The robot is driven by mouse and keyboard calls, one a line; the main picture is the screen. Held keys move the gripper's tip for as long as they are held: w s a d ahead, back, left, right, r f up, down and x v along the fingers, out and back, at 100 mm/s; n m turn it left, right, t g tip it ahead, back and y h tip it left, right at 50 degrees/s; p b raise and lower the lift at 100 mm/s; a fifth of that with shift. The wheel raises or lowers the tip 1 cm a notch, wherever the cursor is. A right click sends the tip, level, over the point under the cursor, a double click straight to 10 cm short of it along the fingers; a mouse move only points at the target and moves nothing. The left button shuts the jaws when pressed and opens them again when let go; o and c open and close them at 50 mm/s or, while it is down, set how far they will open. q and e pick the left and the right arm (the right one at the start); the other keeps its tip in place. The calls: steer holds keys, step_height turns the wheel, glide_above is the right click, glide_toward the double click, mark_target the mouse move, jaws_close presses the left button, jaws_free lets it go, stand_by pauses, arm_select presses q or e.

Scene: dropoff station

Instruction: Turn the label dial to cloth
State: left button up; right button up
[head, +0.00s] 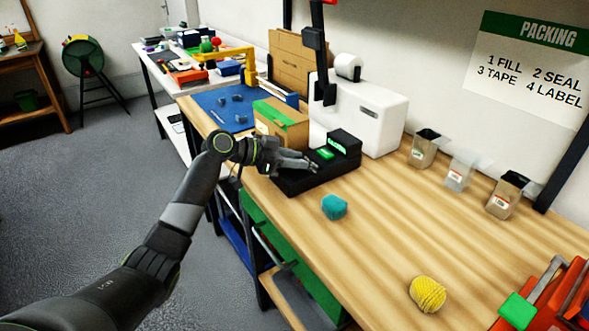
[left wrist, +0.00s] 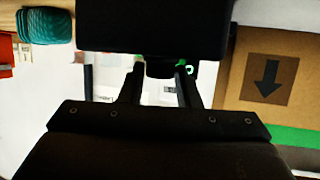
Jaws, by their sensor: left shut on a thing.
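The label device is a low black box (head: 290,184) with a raised back part (head: 345,143) that bears a small green display. It stands on the wooden bench in front of the white machine. My left gripper (head: 312,166) reaches over the black box from the left. In the left wrist view its two fingers (left wrist: 161,82) close on a small dark knob, the label dial (left wrist: 160,69), below a large dark body. The dial is hidden by the fingers in the head view, and its setting cannot be read. My right gripper is not in view.
A cardboard box (head: 282,122) with a green stripe stands close beside my left gripper. A teal bundle (head: 334,207) and a yellow bundle (head: 427,294) lie on the bench (head: 375,240). Several bins line the wall, one being a clear bin (head: 460,170). A red tool (head: 560,300) is at front right.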

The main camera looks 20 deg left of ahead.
arm_select(q)
steer(key=shift+f+g, duration=0.1)
steer(key=shift+g, duration=0.2)
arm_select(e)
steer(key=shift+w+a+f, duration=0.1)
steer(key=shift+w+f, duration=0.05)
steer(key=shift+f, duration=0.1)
arm_select(q)
steer(key=o, duration=1)
steer(key=shift+c, duration=0.2)
steer(key=shift+a, duration=0.1)
steer(key=b+v, duration=0.2)
steer(key=v, duration=1.5)
steer(key=shift+s, duration=0.2)
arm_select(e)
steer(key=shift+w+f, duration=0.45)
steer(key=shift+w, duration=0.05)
arm_select(q)
steer(key=shift+a, duration=0.1)
